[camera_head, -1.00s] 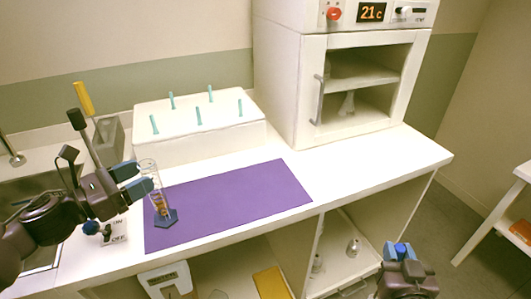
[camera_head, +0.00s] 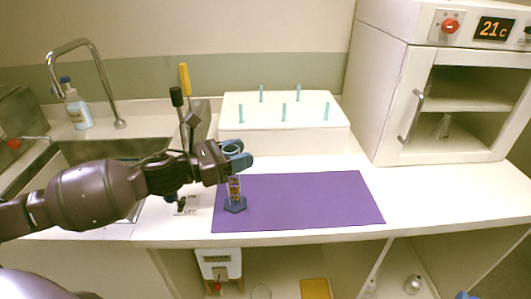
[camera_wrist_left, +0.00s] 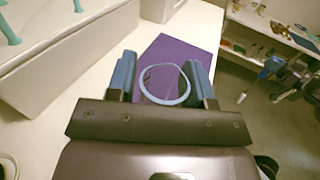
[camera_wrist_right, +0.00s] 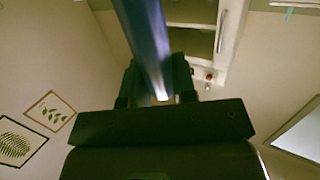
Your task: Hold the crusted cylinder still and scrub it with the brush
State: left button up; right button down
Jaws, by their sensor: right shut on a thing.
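The crusted cylinder (camera_head: 235,187) is clear, with brown and yellow bands and a blue six-sided foot. It stands upright on the left part of the purple mat. My left gripper (camera_head: 238,156) has its blue fingers on both sides of the cylinder's top. In the left wrist view the round rim (camera_wrist_left: 164,100) lies between the fingers; I cannot tell whether both touch it. My right gripper (camera_wrist_right: 158,95) is shut on a long blue thing (camera_wrist_right: 145,40); I cannot tell whether it is the brush. Yellow (camera_head: 184,78) and black (camera_head: 176,97) handles stand upright behind my left arm, their lower ends hidden.
The purple mat (camera_head: 310,205) is otherwise bare. A white block with several teal pegs (camera_head: 290,138) stands behind it. A white oven (camera_head: 400,110) stands at the right. A sink with a tap (camera_head: 118,122) and a bottle (camera_head: 76,110) are at the left. Open shelves lie below the counter.

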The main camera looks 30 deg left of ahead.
pick_arm(q)
jog(key=c, duration=0.7)
jog(key=shift+o, duration=0.2)
